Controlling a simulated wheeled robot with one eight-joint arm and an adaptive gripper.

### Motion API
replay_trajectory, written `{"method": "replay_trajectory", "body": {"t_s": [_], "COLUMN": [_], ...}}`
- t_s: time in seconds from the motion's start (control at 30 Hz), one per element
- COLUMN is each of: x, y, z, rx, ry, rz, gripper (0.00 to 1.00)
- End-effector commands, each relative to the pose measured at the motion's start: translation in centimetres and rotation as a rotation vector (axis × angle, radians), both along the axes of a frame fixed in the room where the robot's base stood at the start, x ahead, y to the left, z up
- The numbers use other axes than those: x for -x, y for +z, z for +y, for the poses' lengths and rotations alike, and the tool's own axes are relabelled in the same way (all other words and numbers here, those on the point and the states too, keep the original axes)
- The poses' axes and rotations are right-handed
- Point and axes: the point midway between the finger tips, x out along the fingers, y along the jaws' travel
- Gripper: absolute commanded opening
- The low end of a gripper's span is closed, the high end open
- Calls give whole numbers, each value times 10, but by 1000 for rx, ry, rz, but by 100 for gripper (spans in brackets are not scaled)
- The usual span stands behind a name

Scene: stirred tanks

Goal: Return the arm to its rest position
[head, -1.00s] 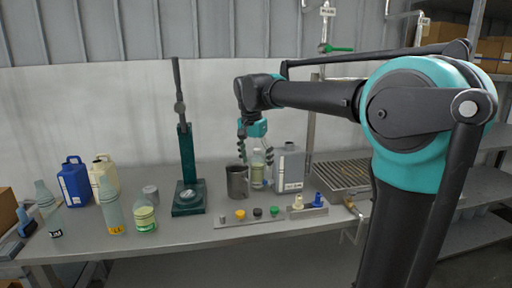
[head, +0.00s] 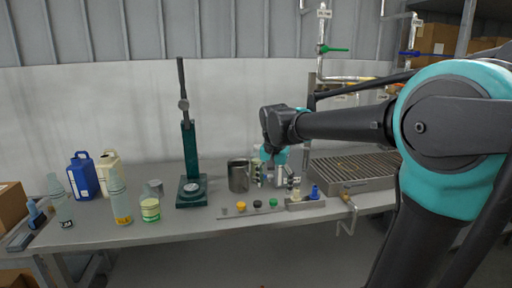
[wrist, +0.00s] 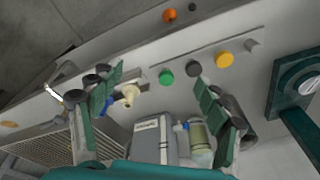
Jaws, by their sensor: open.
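My arm reaches from the right over the bench in the head view, its teal shoulder large at the right edge. My gripper (head: 277,180) hangs fingers down near the back of the bench, just right of a grey metal beaker (head: 238,175). In the wrist view my gripper (wrist: 160,105) has its two green-padded fingers spread wide with nothing held between them. A grey jug (wrist: 152,140) and a bottle with yellow-green contents (wrist: 200,140) show beyond and between the fingers. In the head view my gripper largely hides both.
A green press (head: 188,150) stands left of the beaker. Bottles, a blue jug (head: 82,177) and a cream jug (head: 108,172) stand farther left. Coloured knobs (head: 257,204) line the front. A slatted tray (head: 352,170) is at right. Pipes with valves (head: 322,50) rise behind.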

Motion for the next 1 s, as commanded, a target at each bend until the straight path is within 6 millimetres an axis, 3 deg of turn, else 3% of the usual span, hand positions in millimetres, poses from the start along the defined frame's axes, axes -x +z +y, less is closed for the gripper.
{"method": "replay_trajectory", "body": {"t_s": [0.17, 0.33, 0.5, 0.6, 1.0], "x": [31, 91, 149, 169, 169], "y": [-52, -124, -179, -196, -196], "z": [-41, -89, -118, -125, -125], "rx": [-3, 15, 48, 65, 65], "ry": [92, 231, 350, 393, 393], "rz": [-37, -98, -154, -173, -173], "gripper": [76, 76, 76, 76, 76]}}
